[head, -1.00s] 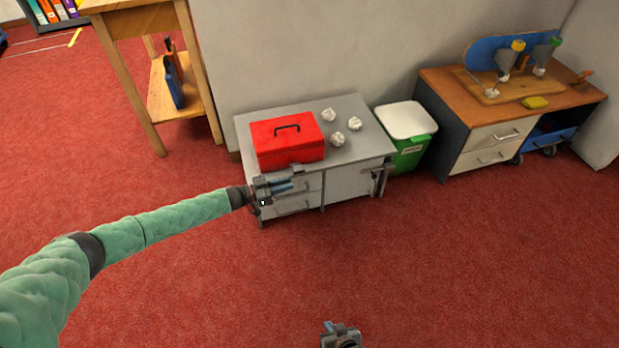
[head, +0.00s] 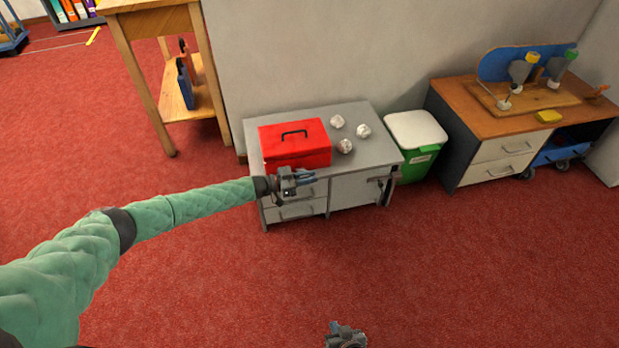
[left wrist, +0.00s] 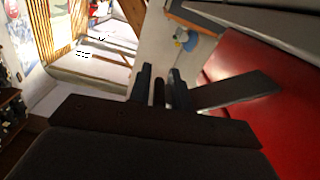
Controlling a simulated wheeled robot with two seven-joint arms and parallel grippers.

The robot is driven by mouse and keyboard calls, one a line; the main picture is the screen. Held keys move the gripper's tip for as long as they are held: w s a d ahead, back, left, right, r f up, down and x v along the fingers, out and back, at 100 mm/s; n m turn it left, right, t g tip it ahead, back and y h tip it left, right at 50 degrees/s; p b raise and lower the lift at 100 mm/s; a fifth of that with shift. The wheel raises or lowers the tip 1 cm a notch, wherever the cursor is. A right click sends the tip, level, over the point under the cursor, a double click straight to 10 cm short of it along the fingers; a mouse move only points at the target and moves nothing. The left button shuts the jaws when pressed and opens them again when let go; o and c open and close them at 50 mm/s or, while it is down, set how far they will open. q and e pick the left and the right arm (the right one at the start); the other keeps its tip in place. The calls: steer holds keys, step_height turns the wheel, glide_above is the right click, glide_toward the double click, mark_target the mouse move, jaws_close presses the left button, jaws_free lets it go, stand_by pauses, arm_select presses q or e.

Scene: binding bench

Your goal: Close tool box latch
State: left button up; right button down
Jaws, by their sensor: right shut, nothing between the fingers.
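The red tool box (head: 300,155) with a dark handle on its lid sits at the left of a grey cabinet top. A smooth red surface, apparently the tool box (left wrist: 235,65), fills the right of the left wrist view. My left gripper (head: 308,178) is in front of the box's lower front, and its fingers (left wrist: 161,75) stand a little apart. A dark strip shows between them; I cannot tell what it is. I cannot make out the latch. My right gripper (head: 345,335) is shut and empty, low at the bottom edge, far from the box.
Several crumpled white balls (head: 337,121) lie right of the box on the grey cabinet (head: 375,150). A green bin (head: 414,165) with a white lid stands right of it, then a wooden-topped bench (head: 480,125). A wooden table (head: 150,85) stands at left. The red floor in front is clear.

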arm_select(q)
steer(key=shift+d, duration=0.2)
arm_select(e)
steer(key=shift+w+r, duration=0.1)
arm_select(q)
steer(key=shift+c, duration=0.4)
jaws_close()
steer(key=shift+r, duration=0.1)
